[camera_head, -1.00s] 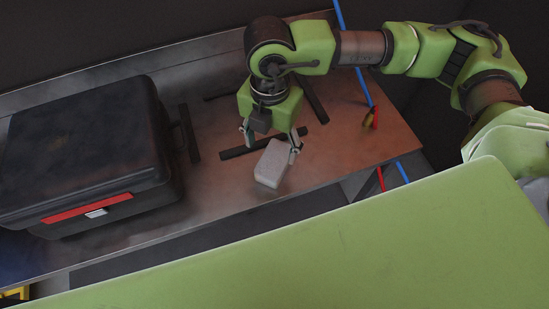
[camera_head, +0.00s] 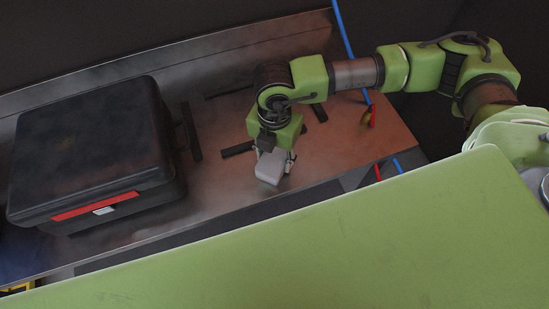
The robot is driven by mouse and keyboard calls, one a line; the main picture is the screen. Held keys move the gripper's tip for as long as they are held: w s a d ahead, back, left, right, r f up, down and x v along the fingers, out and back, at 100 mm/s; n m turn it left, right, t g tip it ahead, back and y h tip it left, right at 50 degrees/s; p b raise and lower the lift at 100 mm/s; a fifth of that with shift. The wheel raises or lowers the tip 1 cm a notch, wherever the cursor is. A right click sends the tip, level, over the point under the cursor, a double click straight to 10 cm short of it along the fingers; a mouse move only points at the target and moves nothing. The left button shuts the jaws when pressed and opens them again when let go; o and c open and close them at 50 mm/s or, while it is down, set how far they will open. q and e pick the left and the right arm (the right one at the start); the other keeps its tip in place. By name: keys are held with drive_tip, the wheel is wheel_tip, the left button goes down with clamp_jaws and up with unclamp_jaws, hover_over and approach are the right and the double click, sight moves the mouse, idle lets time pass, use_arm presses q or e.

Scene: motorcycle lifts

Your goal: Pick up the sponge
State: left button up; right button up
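The sponge (camera_head: 270,168) is a pale grey-white block near the front edge of the metal workbench (camera_head: 222,178). My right gripper (camera_head: 275,158) points down at it from behind, with one finger on each side. The fingers look closed against the sponge's sides, and its rear part is partly hidden under the gripper. I cannot tell whether the sponge still touches the bench. My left gripper is not in view.
A large black case (camera_head: 90,150) with a red strip stands on the left of the bench. Dark bars lie behind the sponge. A red-and-brass fitting (camera_head: 368,117) and a blue hose (camera_head: 345,45) are at the right. A green surface fills the foreground.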

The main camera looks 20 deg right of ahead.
sight(274, 158)
drive_tip(key=shift+c, duration=0.3)
drive_tip(key=shift+r+b, duration=0.4)
drive_tip(key=shift+b, duration=0.05)
drive_tip(key=r, duration=0.1)
drive_tip(key=r+b, duration=0.1)
drive_tip(key=shift+s+a+r, duration=0.1)
drive_tip(key=shift+s+r, duration=0.1)
drive_tip(key=shift+r, duration=0.1)
drive_tip(key=s+r, duration=0.1)
drive_tip(key=r, duration=0.1)
drive_tip(key=s+r+b, duration=0.1)
drive_tip(key=s, duration=0.1)
drive_tip(key=s+r+b, duration=0.1)
drive_tip(key=r, duration=0.1)
drive_tip(key=shift+s+a+r, duration=0.3)
drive_tip(key=shift+s+a, duration=0.1)
drive_tip(key=s+a+r+b, duration=0.1)
drive_tip(key=s+r, duration=0.3)
drive_tip(key=s, duration=0.4)
drive_tip(key=shift+s+a+b, duration=0.25)
drive_tip(key=shift+s+b, duration=0.05)
drive_tip(key=shift+b, duration=0.25)
drive_tip(key=shift+o, duration=1.1)
drive_tip(key=c, duration=0.4)
